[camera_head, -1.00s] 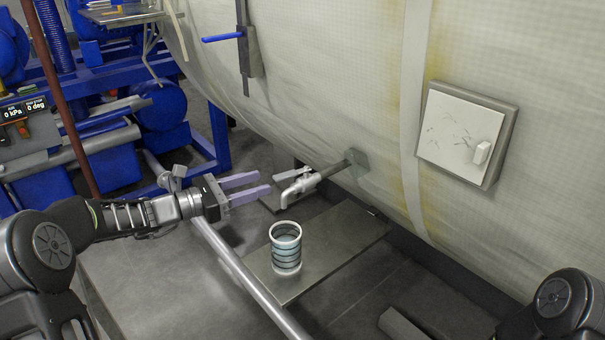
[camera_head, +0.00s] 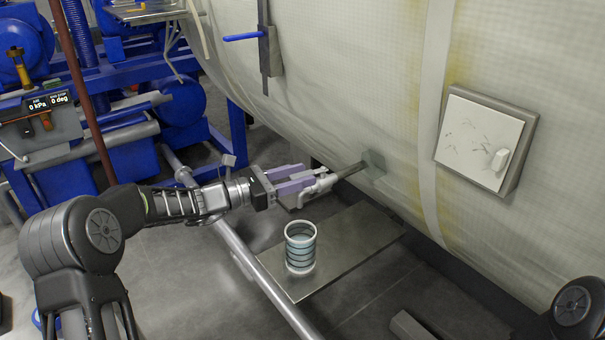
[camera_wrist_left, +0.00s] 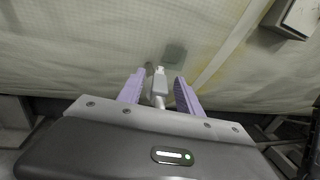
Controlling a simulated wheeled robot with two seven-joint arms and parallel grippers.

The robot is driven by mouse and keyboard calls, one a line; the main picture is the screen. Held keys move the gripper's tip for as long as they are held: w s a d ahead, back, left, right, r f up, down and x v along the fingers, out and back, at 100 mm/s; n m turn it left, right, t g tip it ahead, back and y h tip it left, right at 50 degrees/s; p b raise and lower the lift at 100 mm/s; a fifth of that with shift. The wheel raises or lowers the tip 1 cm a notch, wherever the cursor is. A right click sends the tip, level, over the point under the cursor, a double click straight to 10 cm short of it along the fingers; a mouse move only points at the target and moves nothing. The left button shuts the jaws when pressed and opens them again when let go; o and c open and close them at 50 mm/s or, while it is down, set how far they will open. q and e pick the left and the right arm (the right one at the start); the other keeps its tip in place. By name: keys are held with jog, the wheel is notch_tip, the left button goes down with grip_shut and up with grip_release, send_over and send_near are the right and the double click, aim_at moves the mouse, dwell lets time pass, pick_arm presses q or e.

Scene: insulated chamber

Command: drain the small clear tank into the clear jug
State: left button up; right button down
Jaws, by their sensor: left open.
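A metal drain tap (camera_head: 325,183) sticks out on a pipe from the pale insulated wall. My left gripper (camera_head: 306,178) is open at the tap, its purple fingers overlapping it. In the left wrist view the tap (camera_wrist_left: 159,86) sits between the two fingers; I cannot tell whether they touch it. A clear, ringed cylindrical vessel, seemingly the jug (camera_head: 300,247), stands upright on a metal plate (camera_head: 345,250), below the tap and slightly to its left. I cannot make out a separate small clear tank. My right gripper is out of view.
A grey pipe rail (camera_head: 255,270) runs diagonally in front of the plate. Blue machinery (camera_head: 180,105) with a gauge panel stands at the left. A white hatch (camera_head: 485,138) and a blue-handled lever (camera_head: 243,37) are on the wall. Floor is open at lower middle.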

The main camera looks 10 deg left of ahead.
pick_arm(q)
jog(key=shift+w+d, duration=0.35)
jog(key=shift+d, duration=0.05)
jog(key=shift+c, duration=0.2)
grip_shut()
dwell(1.0)
